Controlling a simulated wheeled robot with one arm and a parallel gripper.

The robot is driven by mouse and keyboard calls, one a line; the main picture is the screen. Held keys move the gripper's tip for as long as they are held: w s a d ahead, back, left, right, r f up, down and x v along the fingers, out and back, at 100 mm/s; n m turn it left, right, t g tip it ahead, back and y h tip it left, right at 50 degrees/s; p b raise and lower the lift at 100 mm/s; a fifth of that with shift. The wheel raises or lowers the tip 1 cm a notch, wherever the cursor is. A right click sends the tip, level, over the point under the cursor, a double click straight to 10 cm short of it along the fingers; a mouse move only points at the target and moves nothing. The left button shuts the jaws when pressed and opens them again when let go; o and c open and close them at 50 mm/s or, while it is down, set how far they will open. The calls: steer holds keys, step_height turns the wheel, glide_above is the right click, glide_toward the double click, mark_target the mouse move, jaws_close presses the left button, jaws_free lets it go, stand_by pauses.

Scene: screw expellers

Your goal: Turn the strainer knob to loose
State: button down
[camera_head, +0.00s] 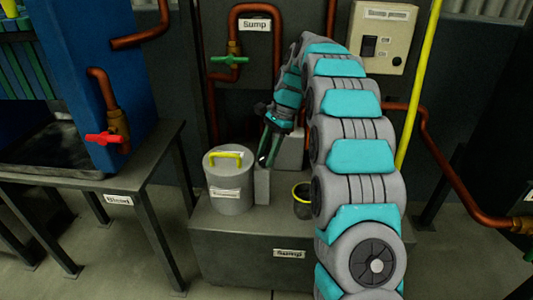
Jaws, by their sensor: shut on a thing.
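My gripper (265,160) points down at the top of a narrow grey post (262,188) on the sump tank. It is shut on a small part there that looks like the strainer knob. The fingers mostly hide this part, so I cannot tell which way it is turned. Just left of the post stands a grey round canister (230,178) with a yellow handle (226,155) on its lid and a small label too blurred to read surely. The gripper is apart from the handle.
The grey sump tank (220,255) carries these things and a dark cup with a yellow rim (302,205). Copper pipes with a green valve (229,60) rise behind. A blue machine with a red valve (104,138) is left. A yellow pole (418,85) stands right of my arm.

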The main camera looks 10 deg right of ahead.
steer(key=shift+c, duration=1.5)
jaws_free()
steer(key=p+v, duration=0.1)
steer(key=v, duration=0.6)
steer(key=shift+r, duration=0.4)
steer(key=shift+d, duration=0.1)
